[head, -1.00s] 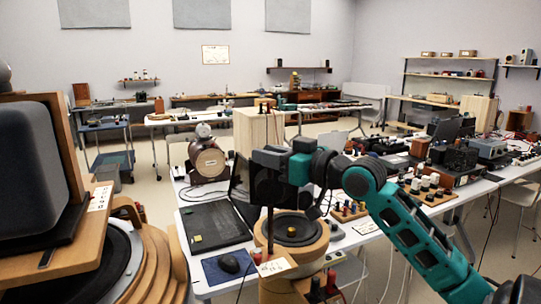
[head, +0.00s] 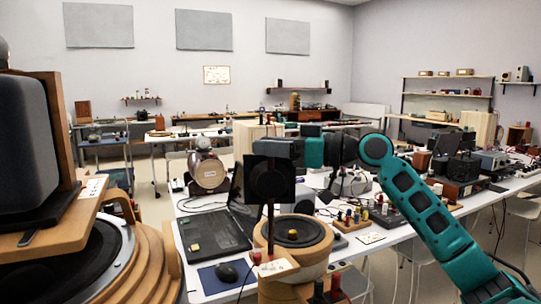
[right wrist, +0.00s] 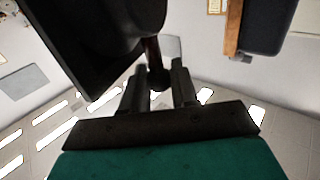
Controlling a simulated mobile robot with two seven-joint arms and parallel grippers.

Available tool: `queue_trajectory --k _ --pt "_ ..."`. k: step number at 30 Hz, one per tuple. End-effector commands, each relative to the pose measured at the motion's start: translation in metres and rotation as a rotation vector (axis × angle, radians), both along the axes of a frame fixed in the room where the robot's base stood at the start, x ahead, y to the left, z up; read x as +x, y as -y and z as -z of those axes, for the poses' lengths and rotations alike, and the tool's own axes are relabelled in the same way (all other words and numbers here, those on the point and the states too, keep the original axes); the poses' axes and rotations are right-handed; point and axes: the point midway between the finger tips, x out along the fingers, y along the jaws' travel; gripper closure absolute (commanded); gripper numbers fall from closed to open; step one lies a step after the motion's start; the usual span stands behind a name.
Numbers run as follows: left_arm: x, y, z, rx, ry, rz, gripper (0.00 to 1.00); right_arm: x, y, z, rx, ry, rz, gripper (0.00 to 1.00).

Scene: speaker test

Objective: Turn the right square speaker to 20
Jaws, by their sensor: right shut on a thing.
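The right square speaker (head: 270,184) is a black square panel with a round cone. It stands on a thin dark post above a wooden base with a small white scale card (head: 272,267); the marks are too small to read. My right gripper (head: 266,150) is at the panel's top edge. In the right wrist view its two fingers (right wrist: 159,78) are shut on a dark knob-ended stem of the speaker, and the dark panel (right wrist: 95,40) fills the upper left. A larger grey speaker (head: 27,150) in a wooden frame stands at the left. My left gripper is not in view.
Behind the speaker is a table (head: 205,283) with an open laptop (head: 212,236), a mouse (head: 227,271) and a round wooden speaker (head: 318,235). Stepped wooden rings (head: 150,260) fill the lower left. Crowded benches stand to the right.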

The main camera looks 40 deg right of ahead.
Motion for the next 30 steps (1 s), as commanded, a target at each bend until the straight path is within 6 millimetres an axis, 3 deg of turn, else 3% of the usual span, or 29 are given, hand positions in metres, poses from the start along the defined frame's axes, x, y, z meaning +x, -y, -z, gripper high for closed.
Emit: queue_trajectory --k 9,10,16,25,30 --pt "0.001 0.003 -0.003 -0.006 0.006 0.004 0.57 0.0 -0.001 0.002 0.001 -0.005 -0.009 1.0" --pt "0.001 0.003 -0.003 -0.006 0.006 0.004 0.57 0.0 -0.001 0.002 0.001 -0.005 -0.009 0.71" --pt "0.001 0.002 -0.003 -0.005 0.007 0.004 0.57 0.0 -0.001 0.001 0.001 -0.003 -0.008 0.52" --pt "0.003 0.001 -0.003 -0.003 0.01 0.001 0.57 -0.002 0.001 0.0 0.001 0.0 -0.006 0.52" --pt "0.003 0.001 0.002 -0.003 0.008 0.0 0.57 -0.013 0.007 0.002 0.002 0.0 -0.007 0.52"
